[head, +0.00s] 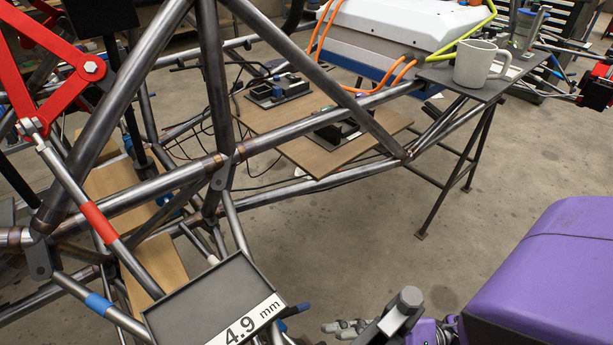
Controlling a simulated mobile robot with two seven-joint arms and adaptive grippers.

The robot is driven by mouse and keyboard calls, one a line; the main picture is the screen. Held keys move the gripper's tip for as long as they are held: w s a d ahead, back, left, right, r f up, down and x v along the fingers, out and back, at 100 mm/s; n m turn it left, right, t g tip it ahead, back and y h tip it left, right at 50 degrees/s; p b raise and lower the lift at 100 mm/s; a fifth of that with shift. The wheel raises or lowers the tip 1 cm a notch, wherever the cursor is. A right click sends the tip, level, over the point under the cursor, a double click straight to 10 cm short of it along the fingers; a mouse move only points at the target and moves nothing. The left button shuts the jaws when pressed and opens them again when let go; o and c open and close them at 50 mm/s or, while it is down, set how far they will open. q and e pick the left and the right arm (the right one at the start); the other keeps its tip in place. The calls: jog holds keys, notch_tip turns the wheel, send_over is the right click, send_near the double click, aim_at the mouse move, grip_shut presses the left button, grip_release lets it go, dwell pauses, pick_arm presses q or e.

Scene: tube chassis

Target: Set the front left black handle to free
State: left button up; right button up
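Two small black fixtures sit on a brown board inside the tube chassis. The farther fixture (280,90) has a blue part on it; the nearer fixture (340,130) is partly behind a diagonal tube. I cannot tell which part is the front left black handle or how it is set. My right gripper (345,328) shows its grey fingers at the bottom edge, below and well apart from the fixtures, beside my purple arm. Whether its fingers are open or shut is unclear. My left gripper is not in view.
Grey chassis tubes (130,195) cross the left and middle. A display (205,305) reading 4.9 mm is near the bottom. A white mug (478,63) stands on a grey shelf (440,75). Orange cables (322,35) run by a white box (400,25). Open floor lies at right centre.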

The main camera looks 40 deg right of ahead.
jog(key=x, duration=0.5)
jog(key=shift+c, duration=0.2)
grip_shut()
